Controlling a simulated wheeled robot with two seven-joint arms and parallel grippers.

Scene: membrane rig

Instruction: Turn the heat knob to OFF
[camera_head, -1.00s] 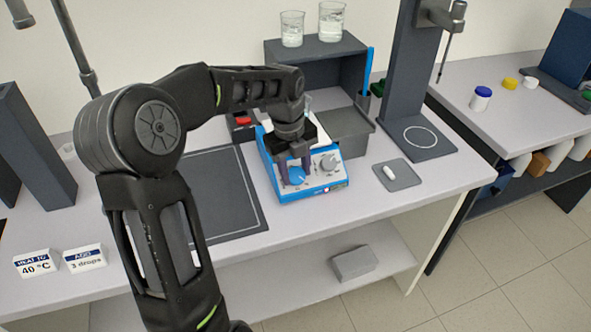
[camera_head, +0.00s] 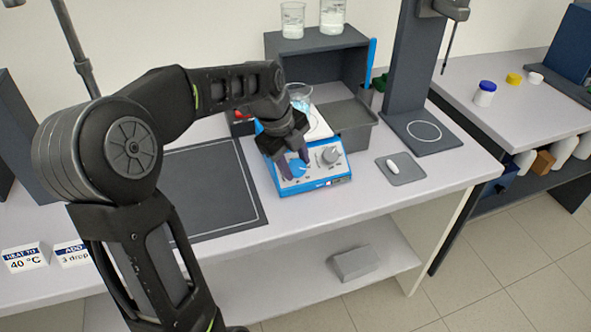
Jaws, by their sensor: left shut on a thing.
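The blue-and-white hotplate (camera_head: 322,184) stands on the bench, with a blue knob (camera_head: 298,171) on the left of its front panel and a grey knob (camera_head: 329,156) on the right. Their markings are too small to read. My left gripper (camera_head: 294,166) reaches down over the panel from the left, and its fingers are shut on the blue knob, partly hiding it. A glass vessel with bluish contents (camera_head: 299,93) is partly visible behind my wrist, at the plate's back. My right gripper is out of view.
A dark mat (camera_head: 215,190) lies left of the hotplate. A grey bin (camera_head: 345,122) stands behind it to the right. A small grey pad (camera_head: 401,172) with a white pill-shaped piece lies to the right, before a dark stand (camera_head: 424,136).

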